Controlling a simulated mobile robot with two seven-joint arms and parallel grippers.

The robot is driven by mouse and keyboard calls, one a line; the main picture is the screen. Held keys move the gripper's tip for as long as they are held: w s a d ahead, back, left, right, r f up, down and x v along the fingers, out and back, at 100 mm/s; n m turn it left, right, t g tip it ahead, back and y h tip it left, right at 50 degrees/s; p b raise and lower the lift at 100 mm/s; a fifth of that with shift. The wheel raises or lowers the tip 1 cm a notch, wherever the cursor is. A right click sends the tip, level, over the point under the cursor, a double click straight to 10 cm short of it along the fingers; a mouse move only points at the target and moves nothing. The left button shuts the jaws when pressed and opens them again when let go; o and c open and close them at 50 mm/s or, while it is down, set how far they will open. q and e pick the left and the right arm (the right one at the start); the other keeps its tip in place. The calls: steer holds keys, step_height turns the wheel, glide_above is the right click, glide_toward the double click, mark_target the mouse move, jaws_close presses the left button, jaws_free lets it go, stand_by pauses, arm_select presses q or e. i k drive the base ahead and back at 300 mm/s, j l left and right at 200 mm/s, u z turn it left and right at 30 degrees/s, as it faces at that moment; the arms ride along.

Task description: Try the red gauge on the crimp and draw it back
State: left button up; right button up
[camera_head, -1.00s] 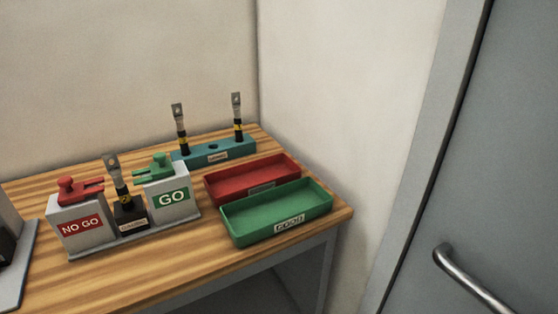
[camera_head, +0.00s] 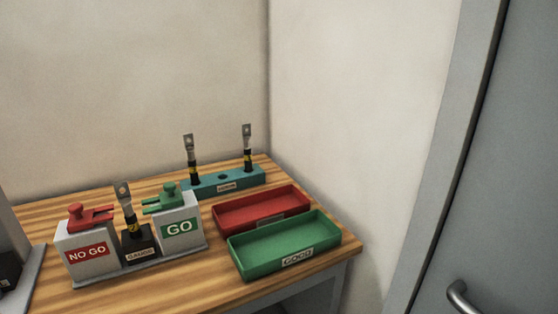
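The red gauge (camera_head: 77,216) rests on top of the white block (camera_head: 90,262) labelled NO GO at the left of the table. Its fork points right, towards the crimp. The crimp is on a lug (camera_head: 125,207) that stands upright in the black holder (camera_head: 139,240) between the two white blocks. The fork tips look close to the lug, but I cannot tell the gap. The green gauge (camera_head: 170,197) rests on the white block (camera_head: 180,228) labelled GO, right of the lug. Neither of my grippers shows.
A teal rack (camera_head: 222,182) at the back holds two upright lugs (camera_head: 190,155) with an empty hole between them. A red tray (camera_head: 262,208) and a green tray (camera_head: 285,243) labelled GOOD, both empty, sit at the right. A grey door (camera_head: 495,150) stands further right.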

mark_target(79, 219)
steer(key=u, duration=1.35)
steer(key=j+z, duration=0.5)
steer(key=i+j, duration=0.05)
steer(key=j, duration=0.05)
